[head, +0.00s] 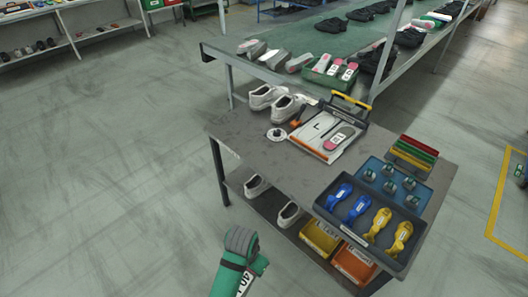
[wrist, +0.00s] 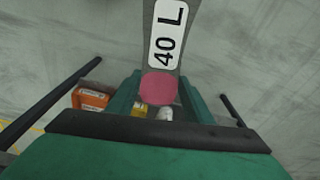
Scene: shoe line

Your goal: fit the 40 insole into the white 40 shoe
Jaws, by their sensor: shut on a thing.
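My gripper (head: 243,262) is at the bottom of the head view, in front of the workbench and apart from it. It is shut on a grey insole with a white label. In the wrist view the 40 insole (wrist: 167,40) reads "40 L" and has a round pink patch at the gripper (wrist: 158,98). Two white shoes (head: 265,96) (head: 289,107) stand at the back left of the bench top. Two more white shoes (head: 256,185) (head: 289,214) are on the lower shelf. No size is readable on any shoe.
The grey workbench (head: 262,150) carries a white board (head: 312,130) with a labelled insole on it, a round white item (head: 276,135) and a dark tray (head: 378,243) of blue and yellow pieces. A green line table (head: 290,40) stands behind. Floor at left is clear.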

